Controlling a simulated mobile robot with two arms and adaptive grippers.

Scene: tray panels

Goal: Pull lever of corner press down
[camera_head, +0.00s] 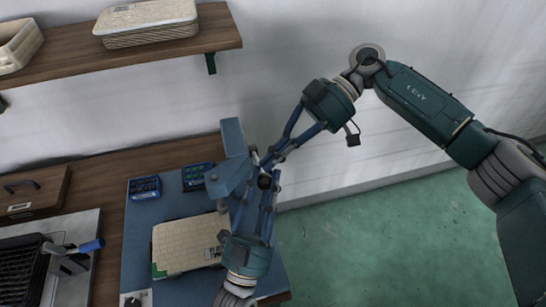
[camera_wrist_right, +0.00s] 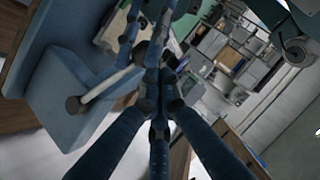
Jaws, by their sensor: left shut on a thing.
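The corner press (camera_head: 232,140) is a blue angled block on the blue bench panel; its body also shows in the right wrist view (camera_wrist_right: 62,92). Its lever (camera_wrist_right: 108,86) is a pale rod with dark round ends, mostly hidden by fingers in the head view. My left gripper (camera_head: 264,182) comes up from the bottom beside the press, its fingers closed at the lever's end. My right gripper (camera_head: 266,160) reaches in from the upper right; its fingers converge to a tip close to the lever and the left fingers, and look shut with nothing visible between them.
A beige tray panel (camera_head: 185,245) lies on the blue bench panel (camera_head: 143,215) in front of the press. Two small dark boxes with displays (camera_head: 145,188) stand behind it. A wooden shelf (camera_head: 70,55) hangs above. Green floor (camera_head: 370,240) is clear at right.

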